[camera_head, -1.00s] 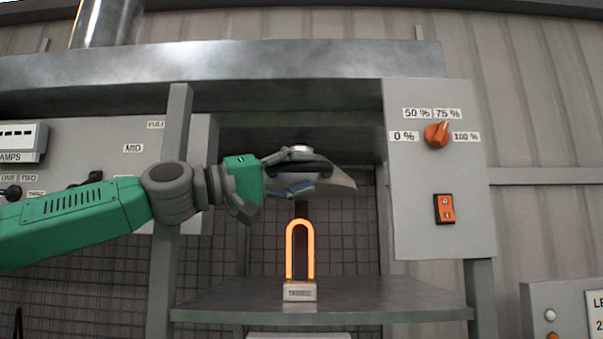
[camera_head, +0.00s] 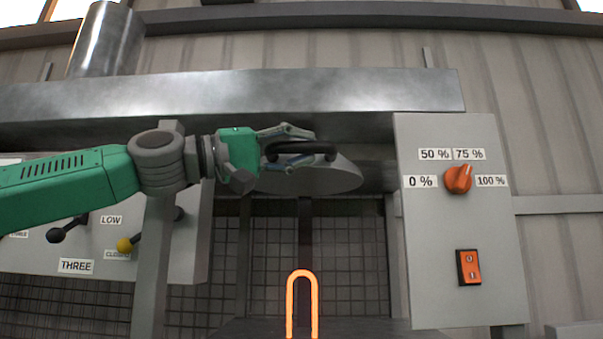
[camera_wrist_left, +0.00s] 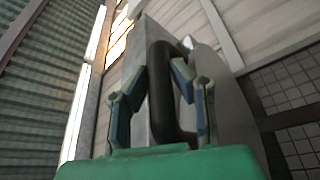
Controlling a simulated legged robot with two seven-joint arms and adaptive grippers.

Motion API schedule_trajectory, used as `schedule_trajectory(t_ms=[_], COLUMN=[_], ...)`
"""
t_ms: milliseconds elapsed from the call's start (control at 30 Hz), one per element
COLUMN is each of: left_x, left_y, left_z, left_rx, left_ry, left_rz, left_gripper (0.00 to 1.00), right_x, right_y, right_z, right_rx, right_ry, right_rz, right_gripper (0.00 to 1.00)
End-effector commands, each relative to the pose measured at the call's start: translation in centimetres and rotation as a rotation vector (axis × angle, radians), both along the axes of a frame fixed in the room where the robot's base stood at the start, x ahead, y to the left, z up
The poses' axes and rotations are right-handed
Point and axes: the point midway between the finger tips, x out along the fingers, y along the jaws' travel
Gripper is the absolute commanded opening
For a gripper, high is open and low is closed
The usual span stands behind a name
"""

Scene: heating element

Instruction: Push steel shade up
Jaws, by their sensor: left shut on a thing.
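The steel shade (camera_head: 325,179) is a grey dome below the hood, above the glowing orange heating element (camera_head: 302,300). A clear gap separates the shade from the element. My left gripper (camera_head: 300,147) comes in from the left and is shut on the shade's black handle (camera_head: 318,149). In the left wrist view, the black handle (camera_wrist_left: 160,90) stands between the fingers of my left gripper (camera_wrist_left: 162,105). The shade (camera_wrist_left: 225,110) is partly hidden there behind the fingers. My right gripper is not in view.
A metal hood (camera_head: 240,92) spans just above my gripper. A grey panel (camera_head: 430,250) with an orange knob (camera_head: 458,179) and an orange switch (camera_head: 469,267) stands at right. A post (camera_head: 153,260) and a lever panel (camera_head: 190,240) are at left, behind my arm.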

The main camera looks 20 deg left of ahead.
Motion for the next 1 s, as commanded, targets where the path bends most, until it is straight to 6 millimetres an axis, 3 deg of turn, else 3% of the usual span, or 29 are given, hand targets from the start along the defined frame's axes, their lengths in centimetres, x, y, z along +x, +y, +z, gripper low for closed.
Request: schedule_trajectory(t_ms=[133, 467, 500, 567, 867, 1000], left_x=[0.6, 0.6, 0.6, 0.6, 0.3, -0.3], left_y=[0.3, 0.3, 0.3, 0.3, 0.6, 1.6], left_z=[1.7, 1.9, 2.0, 2.0, 1.8, 1.5], left_rx=[-0.005, -0.008, -0.009, -0.009, -0.006, -0.007], left_ry=[0.005, 0.001, 0.001, 0.001, 0.003, 0.003], left_rz=[0.013, 0.012, 0.012, 0.012, 0.01, 0.009], left_gripper=[0.0, 0.0, 0.23, 0.39, 0.39, 0.39], right_x=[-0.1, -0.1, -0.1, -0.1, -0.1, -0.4], right_y=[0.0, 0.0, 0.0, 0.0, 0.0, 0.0], right_z=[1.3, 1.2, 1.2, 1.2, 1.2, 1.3], right_rx=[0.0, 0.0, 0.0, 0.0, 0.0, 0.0], right_ry=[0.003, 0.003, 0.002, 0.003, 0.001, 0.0], right_rz=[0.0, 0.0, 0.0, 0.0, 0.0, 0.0], right_gripper=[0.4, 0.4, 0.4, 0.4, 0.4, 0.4])
